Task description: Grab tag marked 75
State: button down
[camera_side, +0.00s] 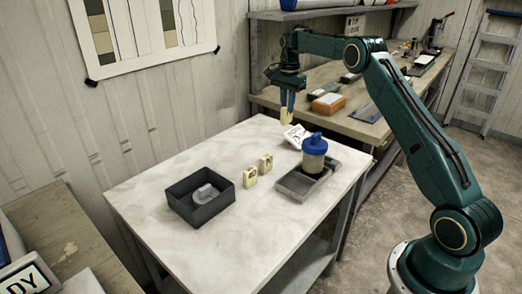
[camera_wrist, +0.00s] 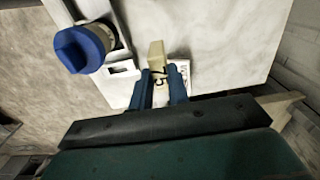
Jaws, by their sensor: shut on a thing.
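My gripper (camera_side: 287,101) is above the far right corner of the white table, shut on a cream tag (camera_side: 287,116). In the wrist view, the tag (camera_wrist: 156,54) sits between the two blue fingers of my gripper (camera_wrist: 160,88). Dark marks show on its face; I can make out what looks like a 5, but the full number is not clear. It appears held clear of the tabletop. Two similar cream tags (camera_side: 250,174) and (camera_side: 265,163) stand upright on the middle of the table; their marks are too small to read.
A jar with a blue lid (camera_side: 314,145) stands on a grey tray (camera_side: 291,187) at the right. A white printed card (camera_side: 295,136) is behind it. A dark open box (camera_side: 208,211) holds a grey object (camera_side: 205,192). The table's front is clear.

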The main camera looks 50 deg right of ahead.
jog(key=shift+r, duration=2.45)
